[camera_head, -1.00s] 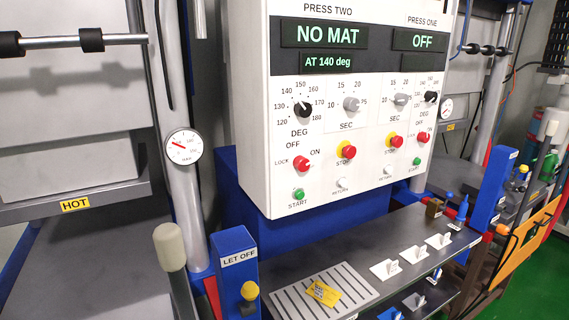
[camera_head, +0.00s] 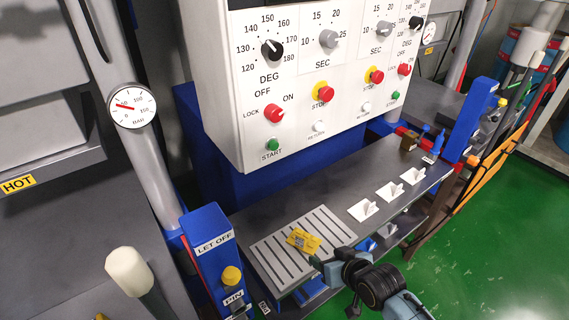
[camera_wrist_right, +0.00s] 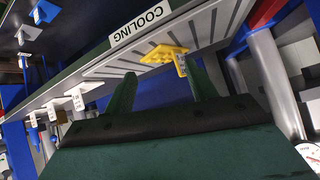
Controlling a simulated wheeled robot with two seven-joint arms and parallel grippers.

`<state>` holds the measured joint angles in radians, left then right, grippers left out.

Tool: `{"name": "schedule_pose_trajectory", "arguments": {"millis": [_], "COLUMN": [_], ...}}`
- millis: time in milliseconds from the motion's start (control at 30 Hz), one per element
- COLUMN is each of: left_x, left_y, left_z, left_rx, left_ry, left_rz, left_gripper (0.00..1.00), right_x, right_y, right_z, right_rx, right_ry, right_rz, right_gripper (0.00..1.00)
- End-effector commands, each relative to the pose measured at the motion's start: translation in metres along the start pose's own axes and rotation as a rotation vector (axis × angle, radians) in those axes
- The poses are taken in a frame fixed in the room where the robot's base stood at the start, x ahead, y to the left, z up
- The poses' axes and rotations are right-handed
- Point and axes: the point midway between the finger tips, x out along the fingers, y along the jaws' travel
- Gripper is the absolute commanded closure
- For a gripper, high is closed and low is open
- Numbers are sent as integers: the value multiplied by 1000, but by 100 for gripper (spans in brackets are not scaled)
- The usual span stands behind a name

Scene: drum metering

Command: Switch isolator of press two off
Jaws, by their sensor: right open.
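The isolator of press two is a red rotary knob (camera_head: 273,112) low on the left half of the white control panel (camera_head: 222,100). LOCK, OFF and ON are printed around it, and its handle appears to lean toward ON. My right gripper (camera_head: 320,266) is at the front edge of the shelf below the panel, well below and right of the knob, touching nothing that I can make out. In the right wrist view its two green fingers (camera_wrist_right: 160,88) stand apart with nothing between them. My left gripper is not seen.
White holders (camera_head: 388,191) stand further right. A blue LET OFF post (camera_head: 210,250) stands at left. A green start button (camera_head: 272,145) and red stop button (camera_head: 325,94) are near the knob.

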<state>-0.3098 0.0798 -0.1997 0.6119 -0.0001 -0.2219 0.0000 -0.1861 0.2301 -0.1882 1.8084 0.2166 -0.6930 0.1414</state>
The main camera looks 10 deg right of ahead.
Motion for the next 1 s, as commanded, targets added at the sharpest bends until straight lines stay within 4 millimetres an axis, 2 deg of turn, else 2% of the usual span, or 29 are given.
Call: {"name": "schedule_pose_trajectory", "arguments": {"millis": [33, 100, 200, 300, 400, 533, 1000], "left_x": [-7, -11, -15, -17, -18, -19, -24], "left_y": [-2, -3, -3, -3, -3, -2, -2], "left_z": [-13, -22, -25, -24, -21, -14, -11], "left_rx": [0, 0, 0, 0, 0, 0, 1], "left_ry": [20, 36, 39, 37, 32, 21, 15], "left_rz": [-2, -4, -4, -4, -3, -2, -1], "left_gripper": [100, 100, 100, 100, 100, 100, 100], "right_x": [-11, -28, -57, -81, -95, -93, -28], "right_y": [-6, -16, -30, -41, -47, -50, -71], "right_z": [-64, -131, -203, -247, -270, -281, -330], "right_rx": [8, 31, 55, 71, 81, 86, 85], "right_ry": [130, 281, 452, 562, 618, 636, 634], "right_rz": [-38, -98, -182, -244, -281, -293, -291], "right_gripper": [44, 44, 44, 44, 44, 44, 44]}}
